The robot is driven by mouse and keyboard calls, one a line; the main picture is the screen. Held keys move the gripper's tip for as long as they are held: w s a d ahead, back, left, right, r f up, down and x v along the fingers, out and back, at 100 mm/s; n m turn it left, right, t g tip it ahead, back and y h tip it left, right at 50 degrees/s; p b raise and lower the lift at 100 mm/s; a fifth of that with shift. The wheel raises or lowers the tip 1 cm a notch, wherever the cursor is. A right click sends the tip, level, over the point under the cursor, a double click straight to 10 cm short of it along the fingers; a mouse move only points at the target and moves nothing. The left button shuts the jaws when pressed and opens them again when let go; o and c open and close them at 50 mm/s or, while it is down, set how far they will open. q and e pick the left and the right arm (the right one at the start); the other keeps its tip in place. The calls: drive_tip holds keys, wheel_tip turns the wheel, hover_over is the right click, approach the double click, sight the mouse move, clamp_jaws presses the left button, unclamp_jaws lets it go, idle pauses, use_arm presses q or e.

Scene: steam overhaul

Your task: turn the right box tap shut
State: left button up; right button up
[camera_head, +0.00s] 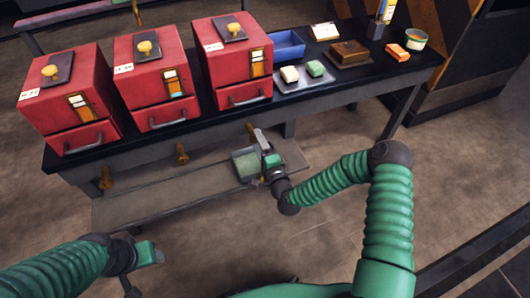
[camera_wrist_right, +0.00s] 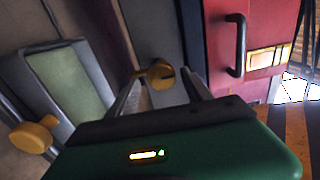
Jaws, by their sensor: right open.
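Three red boxes with small drawers stand on the dark bench. The right box (camera_head: 228,62) has a brass-yellow tap (camera_head: 251,130) below it, under the bench's front edge. My right gripper (camera_head: 258,137) is at this tap, under the bench front. In the right wrist view the tap (camera_wrist_right: 157,74) shows between the two open fingers (camera_wrist_right: 163,82), with no clear grip on it. The exact angle of its handle is hard to tell. My left gripper (camera_head: 147,254) is at the lower left, away from the bench; its fingers are unclear.
The middle tap (camera_head: 182,154) and left tap (camera_head: 105,178) hang along the bench front. A green-topped tray (camera_head: 246,165) lies on the low shelf (camera_head: 150,200) below. A blue bin (camera_head: 287,46) and several small items stand on the bench's right part. The floor in front is clear.

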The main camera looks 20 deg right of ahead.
drive_tip(key=s+p, duration=0.4)
drive_tip(key=s, duration=1.2)
drive_tip(key=shift+s+d, duration=0.15)
drive_tip(key=shift+d, duration=0.2)
